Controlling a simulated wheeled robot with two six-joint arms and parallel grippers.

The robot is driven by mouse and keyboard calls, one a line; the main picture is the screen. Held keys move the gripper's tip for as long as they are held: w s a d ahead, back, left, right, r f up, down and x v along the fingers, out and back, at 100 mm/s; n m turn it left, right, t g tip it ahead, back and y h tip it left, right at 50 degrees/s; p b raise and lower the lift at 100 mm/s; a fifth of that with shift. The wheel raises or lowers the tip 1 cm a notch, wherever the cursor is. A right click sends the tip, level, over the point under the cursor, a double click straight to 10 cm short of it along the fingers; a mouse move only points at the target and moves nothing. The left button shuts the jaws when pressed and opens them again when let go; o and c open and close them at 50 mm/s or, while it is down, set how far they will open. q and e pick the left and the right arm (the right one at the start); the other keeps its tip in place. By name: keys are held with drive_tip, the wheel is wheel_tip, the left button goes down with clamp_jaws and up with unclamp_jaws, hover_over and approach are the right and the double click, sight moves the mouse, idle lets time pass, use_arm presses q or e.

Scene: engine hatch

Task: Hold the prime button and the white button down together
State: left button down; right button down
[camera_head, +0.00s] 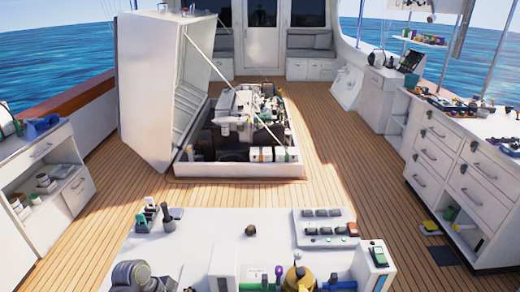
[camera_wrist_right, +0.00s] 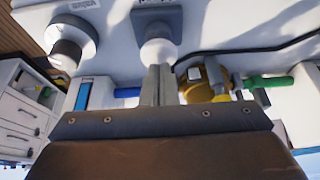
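In the right wrist view, which is upside down, my right gripper (camera_wrist_right: 160,85) has its two narrow fingers together. Their tips meet the outline of a pale round-topped button (camera_wrist_right: 158,50) on a grey base; I cannot tell whether they press it. Neither gripper shows clearly in the head view, and my left gripper is not seen.
The white console (camera_head: 215,225) fills the bottom of the head view. It carries a brass-coloured part (camera_head: 297,278), a white device with a green-edged screen (camera_head: 377,255), a button panel (camera_head: 323,230) and a black-knobbed lever (camera_head: 250,232). The open engine hatch (camera_head: 170,90) stands beyond, with bare deck around.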

drive_tip(key=shift+f, duration=0.9)
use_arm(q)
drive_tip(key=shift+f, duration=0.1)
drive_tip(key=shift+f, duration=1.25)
use_arm(e)
drive_tip(key=shift+s, duration=0.1)
idle(0.8)
